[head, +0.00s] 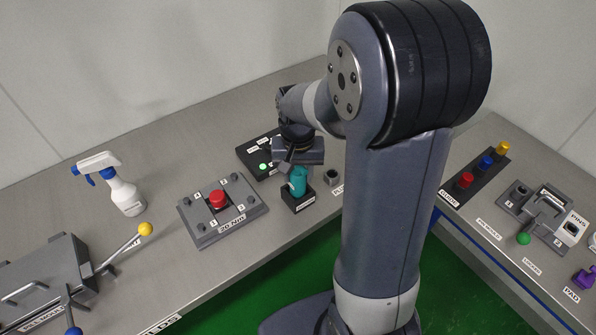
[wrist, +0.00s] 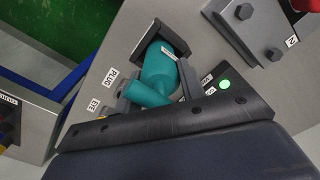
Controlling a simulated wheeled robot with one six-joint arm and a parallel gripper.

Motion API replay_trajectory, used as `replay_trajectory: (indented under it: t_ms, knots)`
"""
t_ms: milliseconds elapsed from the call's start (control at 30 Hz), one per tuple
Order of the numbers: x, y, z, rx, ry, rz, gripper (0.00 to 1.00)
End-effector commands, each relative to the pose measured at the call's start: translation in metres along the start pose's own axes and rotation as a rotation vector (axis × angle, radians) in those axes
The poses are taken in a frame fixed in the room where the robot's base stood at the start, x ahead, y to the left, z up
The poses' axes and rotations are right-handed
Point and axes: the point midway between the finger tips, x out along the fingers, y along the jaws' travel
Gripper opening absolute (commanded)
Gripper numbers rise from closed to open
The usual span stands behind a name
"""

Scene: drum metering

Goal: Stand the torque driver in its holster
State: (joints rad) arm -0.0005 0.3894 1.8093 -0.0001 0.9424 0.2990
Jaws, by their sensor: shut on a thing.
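The teal torque driver (head: 298,182) is held upright in my gripper (head: 297,168), which is shut on it. In the wrist view the driver (wrist: 160,72) lies between the two grey fingers of my gripper (wrist: 157,84). Its lower end meets the opening of the dark, box-shaped holster (head: 300,203). The holster also shows in the wrist view (wrist: 150,35), with its rim around the driver's far end. The driver's bottom is hidden by the holster wall, so I cannot tell how deep it sits.
A grey bolted plate with a red knob (head: 217,198) stands left of the holster. A black box with a green light (head: 262,168) is behind it, and a small grey socket (head: 331,176) is to the right. A spray bottle (head: 123,193) stands farther left.

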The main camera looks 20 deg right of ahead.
Motion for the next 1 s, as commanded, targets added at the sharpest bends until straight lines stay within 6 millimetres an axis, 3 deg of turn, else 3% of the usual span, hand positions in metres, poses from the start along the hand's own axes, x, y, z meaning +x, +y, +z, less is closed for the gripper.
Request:
replay_trajectory:
  t_ms: [233,267,500,833,1000]
  knots:
    - [0.004,0.0,0.0,0.0,0.001,0.0,0.1]
    - [0.003,0.0,0.0,0.0,0.0,0.0,0.39]
    - [0.003,0.0,0.0,0.0,0.0,0.0,0.59]
    - [-0.002,0.0,0.0,0.0,0.0,0.0,0.59]
    - [-0.027,0.0,-0.001,0.0,0.005,-0.002,0.59]
